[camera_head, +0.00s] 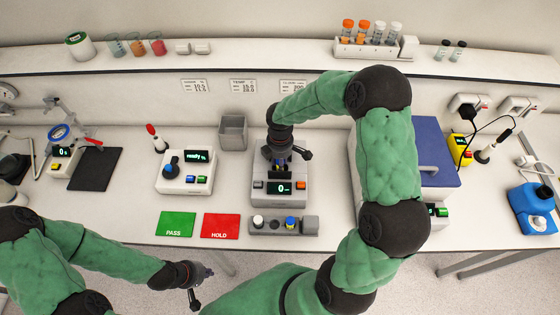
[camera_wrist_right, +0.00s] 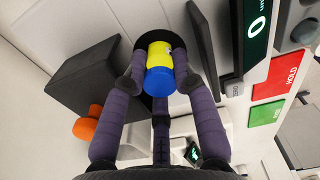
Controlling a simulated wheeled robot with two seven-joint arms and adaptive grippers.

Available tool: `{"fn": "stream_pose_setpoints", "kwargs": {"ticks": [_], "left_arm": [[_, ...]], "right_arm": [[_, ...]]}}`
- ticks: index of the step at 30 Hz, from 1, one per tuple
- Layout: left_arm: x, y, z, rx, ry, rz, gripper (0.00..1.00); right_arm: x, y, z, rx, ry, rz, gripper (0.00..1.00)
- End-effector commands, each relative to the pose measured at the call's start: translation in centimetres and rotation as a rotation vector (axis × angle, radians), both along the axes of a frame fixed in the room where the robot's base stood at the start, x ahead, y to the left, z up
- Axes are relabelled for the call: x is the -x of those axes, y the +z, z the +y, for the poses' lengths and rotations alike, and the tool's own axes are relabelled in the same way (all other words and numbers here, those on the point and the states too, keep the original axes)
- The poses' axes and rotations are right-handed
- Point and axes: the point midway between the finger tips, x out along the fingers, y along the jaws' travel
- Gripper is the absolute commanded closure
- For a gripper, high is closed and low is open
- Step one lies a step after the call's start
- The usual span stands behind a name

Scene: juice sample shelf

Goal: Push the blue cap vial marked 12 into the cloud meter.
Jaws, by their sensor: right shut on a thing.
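My right gripper (camera_wrist_right: 160,75) is shut on a vial with a blue cap (camera_wrist_right: 160,81) and a yellow body (camera_wrist_right: 158,52). The vial's yellow end is at the round dark opening of the cloud meter in the right wrist view; I cannot tell how deep it is in. No number is readable on it. In the head view my right gripper (camera_head: 279,162) is over the cloud meter (camera_head: 281,199), which has a lit display. My left gripper (camera_head: 202,278) hangs low at the front, away from the meter; its fingers are too small to judge.
A small rack (camera_head: 302,226) in front of the meter holds several items, one of them blue-capped. The green PASS mat (camera_head: 176,224) and red HOLD mat (camera_head: 221,226) lie to its left. A grey bin (camera_head: 233,132) stands behind, and a blue-lidded device (camera_head: 428,150) to the right.

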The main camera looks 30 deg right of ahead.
Motion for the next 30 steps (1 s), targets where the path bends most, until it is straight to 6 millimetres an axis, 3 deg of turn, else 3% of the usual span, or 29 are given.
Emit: {"fn": "stream_pose_setpoints", "kwargs": {"ticks": [22, 23, 25, 30], "left_arm": [[0.00, -0.77, 0.00, 0.000, 0.000, 0.000, 1.00], [0.00, -0.77, 0.00, 0.000, 0.000, 0.000, 1.00], [0.00, -0.77, 0.00, 0.000, 0.000, 0.000, 1.00], [0.00, -0.77, 0.00, 0.000, 0.000, 0.000, 1.00]], "right_arm": [[-0.01, -1.08, -0.01, 0.000, 0.000, 0.000, 1.00], [-0.01, -1.08, -0.01, 0.000, 0.000, 0.000, 0.64], [-0.02, -1.07, -0.01, 0.000, 0.000, 0.000, 0.44], [0.06, -1.11, 0.02, -0.001, 0.000, 0.002, 0.44]]}}
